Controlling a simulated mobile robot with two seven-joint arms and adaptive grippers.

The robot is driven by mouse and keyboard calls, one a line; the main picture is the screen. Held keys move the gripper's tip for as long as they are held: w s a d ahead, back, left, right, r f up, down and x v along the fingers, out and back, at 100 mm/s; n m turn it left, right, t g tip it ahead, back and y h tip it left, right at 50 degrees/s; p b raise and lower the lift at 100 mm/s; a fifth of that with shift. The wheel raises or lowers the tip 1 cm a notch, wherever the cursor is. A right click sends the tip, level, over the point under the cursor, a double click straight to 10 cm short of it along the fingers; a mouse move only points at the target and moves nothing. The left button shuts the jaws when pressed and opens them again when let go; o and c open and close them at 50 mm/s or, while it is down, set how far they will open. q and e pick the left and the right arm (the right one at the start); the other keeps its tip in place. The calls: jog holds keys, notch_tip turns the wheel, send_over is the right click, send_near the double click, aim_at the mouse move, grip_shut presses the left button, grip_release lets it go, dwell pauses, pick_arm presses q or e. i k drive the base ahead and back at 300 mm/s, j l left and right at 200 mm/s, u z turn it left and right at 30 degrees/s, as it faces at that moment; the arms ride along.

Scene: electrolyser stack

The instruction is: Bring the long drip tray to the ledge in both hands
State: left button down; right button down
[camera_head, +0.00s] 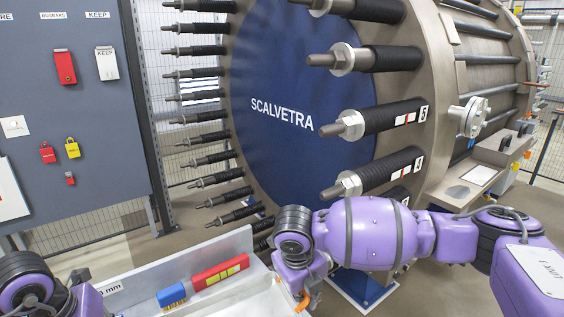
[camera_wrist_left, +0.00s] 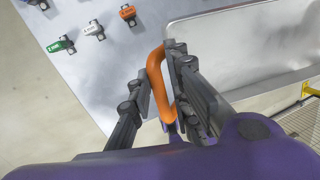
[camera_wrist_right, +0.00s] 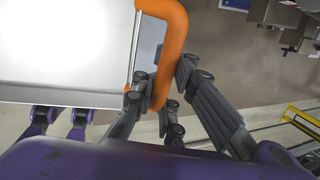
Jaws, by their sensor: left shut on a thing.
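The long drip tray is a pale metal tray with orange end handles. Its shiny body (camera_wrist_left: 245,45) shows at the right of the left wrist view and its white inside (camera_wrist_right: 65,45) at the left of the right wrist view. My left gripper (camera_wrist_left: 163,85) is shut on one orange handle (camera_wrist_left: 156,75). My right gripper (camera_wrist_right: 163,88) has its fingers closed around the other handle (camera_wrist_right: 172,25); that handle also shows below the right wrist in the head view (camera_head: 303,300). Most of the tray lies below the head view's edge. I cannot tell for certain which surface is the ledge.
A pale metal surface with an upright back (camera_head: 185,262) holds a red block (camera_head: 221,272) and a blue block (camera_head: 172,296). Behind it stands the large stack (camera_head: 290,100) with protruding rods. A grey board (camera_head: 75,120) with lockout items stands at left.

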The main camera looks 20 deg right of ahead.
aim_at(468, 187)
jog(key=z, duration=2)
